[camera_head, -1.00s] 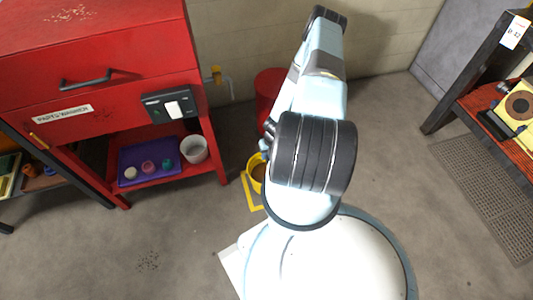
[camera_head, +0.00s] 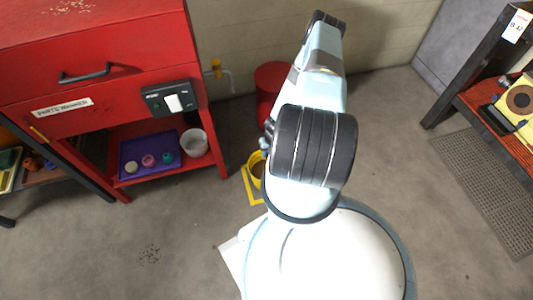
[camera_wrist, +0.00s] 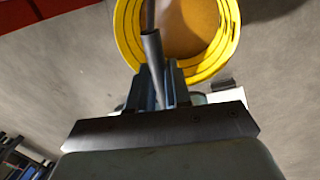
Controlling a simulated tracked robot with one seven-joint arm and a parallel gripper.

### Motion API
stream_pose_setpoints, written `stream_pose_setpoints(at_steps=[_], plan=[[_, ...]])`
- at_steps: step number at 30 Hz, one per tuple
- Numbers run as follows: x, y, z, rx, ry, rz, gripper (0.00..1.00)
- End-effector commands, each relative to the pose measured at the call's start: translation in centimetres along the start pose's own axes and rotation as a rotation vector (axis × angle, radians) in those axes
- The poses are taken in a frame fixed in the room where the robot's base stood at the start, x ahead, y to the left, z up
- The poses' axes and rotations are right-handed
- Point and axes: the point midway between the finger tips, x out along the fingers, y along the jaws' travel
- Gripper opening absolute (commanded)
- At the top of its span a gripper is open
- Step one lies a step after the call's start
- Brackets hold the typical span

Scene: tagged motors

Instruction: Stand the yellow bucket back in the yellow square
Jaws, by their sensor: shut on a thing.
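The yellow bucket (camera_head: 256,168) shows partly behind my arm in the head view, close to the wall. In the wrist view its round yellow rim (camera_wrist: 128,40) and brown inside are seen from above. A grey tube-like handle grip (camera_wrist: 152,52) runs from the bucket into my gripper (camera_wrist: 160,85), which is shut on it. The yellow square (camera_head: 249,192) is painted on the floor. Its left side and near corner show beside and below the bucket; my arm hides the rest. I cannot tell whether the bucket touches the floor.
A red parts washer (camera_head: 100,70) stands at left, its shelf holding a purple tray (camera_head: 136,172) and a white tub (camera_head: 194,142). A red bin (camera_head: 271,84) stands by the wall behind the bucket. A workbench (camera_head: 490,90) is at right. Floor at front left is clear.

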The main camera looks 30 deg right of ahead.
Motion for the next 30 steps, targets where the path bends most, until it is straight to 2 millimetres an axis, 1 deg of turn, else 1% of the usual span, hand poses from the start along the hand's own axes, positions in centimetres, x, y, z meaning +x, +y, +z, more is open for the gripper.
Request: stream_pose_setpoints(at_steps=[11,12,21,30], plan=[[0.12,0.08,0.12,-0.001,-0.002,0.0,0.0],[0.13,0.08,0.12,-0.001,-0.002,0.0,0.2],[0.08,0.02,0.06,0.0,-0.001,0.0,0.48],[-0.11,-0.08,-0.01,0.001,0.0,-0.001,0.48]])
